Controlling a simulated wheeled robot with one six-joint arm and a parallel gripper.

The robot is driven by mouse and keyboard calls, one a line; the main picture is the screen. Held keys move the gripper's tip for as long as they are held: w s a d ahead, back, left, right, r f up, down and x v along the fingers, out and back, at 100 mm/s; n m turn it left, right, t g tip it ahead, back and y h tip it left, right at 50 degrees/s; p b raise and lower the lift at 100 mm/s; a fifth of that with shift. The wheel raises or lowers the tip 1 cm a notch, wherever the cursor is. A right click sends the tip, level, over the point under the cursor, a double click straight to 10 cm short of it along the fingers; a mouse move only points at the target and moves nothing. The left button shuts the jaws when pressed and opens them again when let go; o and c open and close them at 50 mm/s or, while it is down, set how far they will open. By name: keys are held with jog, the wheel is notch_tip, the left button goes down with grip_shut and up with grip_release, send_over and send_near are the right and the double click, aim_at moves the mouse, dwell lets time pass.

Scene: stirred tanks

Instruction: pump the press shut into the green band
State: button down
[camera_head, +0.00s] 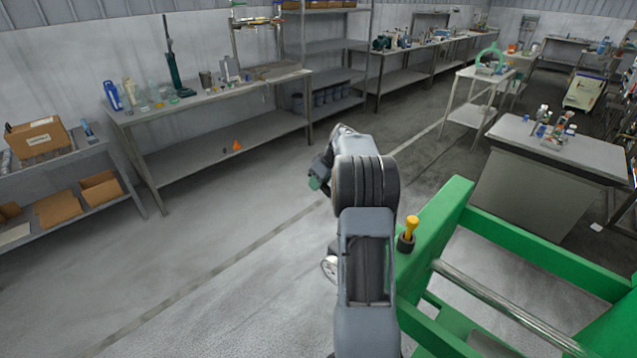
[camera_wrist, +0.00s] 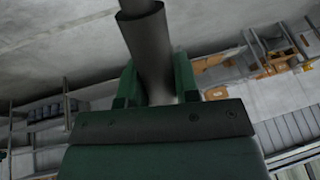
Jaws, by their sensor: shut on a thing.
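The green press frame (camera_head: 440,235) fills the lower right of the head view, with a steel rod (camera_head: 500,305) running across it. A yellow-topped knob (camera_head: 411,228) in a dark socket stands on its near left member. In the wrist view a dark grey round handle (camera_wrist: 148,40), like a pump lever, runs between the green fingers of my gripper (camera_wrist: 156,82). The gripper is shut on it. In the head view my arm hides most of the gripper, and the handle cannot be made out. No gauge or green band shows.
A long bench (camera_head: 220,90) with bottles stands along the left wall, and shelves (camera_head: 30,175) with cardboard boxes are at far left. A grey table (camera_head: 540,175) stands behind the press at right. The floor (camera_head: 220,260) left of my arm is clear.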

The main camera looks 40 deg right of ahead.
jog(key=shift+f, duration=0.1)
notch_tip(320, 180, down, 11)
jog(key=w+g+p, duration=0.2)
jog(key=g, duration=0.3)
jog(key=shift+a+m+h+p, duration=0.2)
jog(key=shift+m+h+p, duration=0.1)
jog(key=shift+h, duration=0.1)
jog(key=c, duration=0.8)
grip_release()
jog(key=shift+c, duration=0.2)
jog(key=shift+w+r, duration=0.1)
jog(key=shift+r, duration=0.1)
